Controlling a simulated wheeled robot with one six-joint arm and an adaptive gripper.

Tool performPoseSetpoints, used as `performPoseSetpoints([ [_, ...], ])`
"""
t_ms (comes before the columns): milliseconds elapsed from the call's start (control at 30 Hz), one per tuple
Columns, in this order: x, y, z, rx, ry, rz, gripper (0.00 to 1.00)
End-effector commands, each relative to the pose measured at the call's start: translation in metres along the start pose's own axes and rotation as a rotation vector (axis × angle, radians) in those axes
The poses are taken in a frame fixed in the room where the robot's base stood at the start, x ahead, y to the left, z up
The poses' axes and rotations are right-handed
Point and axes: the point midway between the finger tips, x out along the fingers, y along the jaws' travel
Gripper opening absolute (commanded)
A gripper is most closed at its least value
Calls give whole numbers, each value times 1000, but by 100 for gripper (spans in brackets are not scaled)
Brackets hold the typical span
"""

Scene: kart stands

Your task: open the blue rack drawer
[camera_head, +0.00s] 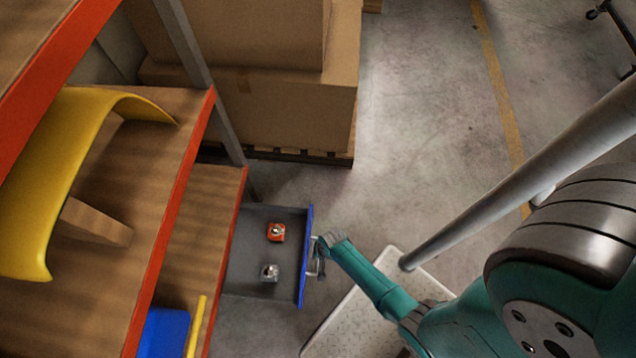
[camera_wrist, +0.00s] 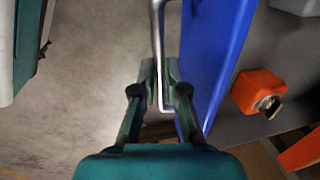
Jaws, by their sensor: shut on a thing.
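The blue rack drawer (camera_head: 305,262) is pulled out from the rack, and its grey inside shows. An orange object (camera_head: 276,232) and a small silver-grey object (camera_head: 270,271) lie in it. My gripper (camera_head: 318,257) is at the metal handle on the drawer's outer face. In the wrist view my gripper (camera_wrist: 161,85) has its fingers closed around the metal bar handle (camera_wrist: 157,35), beside the blue front (camera_wrist: 210,50). The orange object (camera_wrist: 256,92) shows at the right there.
The rack shelves (camera_head: 190,235) with orange edges stand at left, holding a yellow curved panel (camera_head: 50,170) and a blue item (camera_head: 164,332). Cardboard boxes (camera_head: 250,110) on a pallet stand behind the drawer.

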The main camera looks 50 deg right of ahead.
Motion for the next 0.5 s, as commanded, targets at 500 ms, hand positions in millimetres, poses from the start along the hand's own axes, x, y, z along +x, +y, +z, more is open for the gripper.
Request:
performPoseSetpoints([
  [500, 0, 0, 0, 0, 0, 0, 37],
])
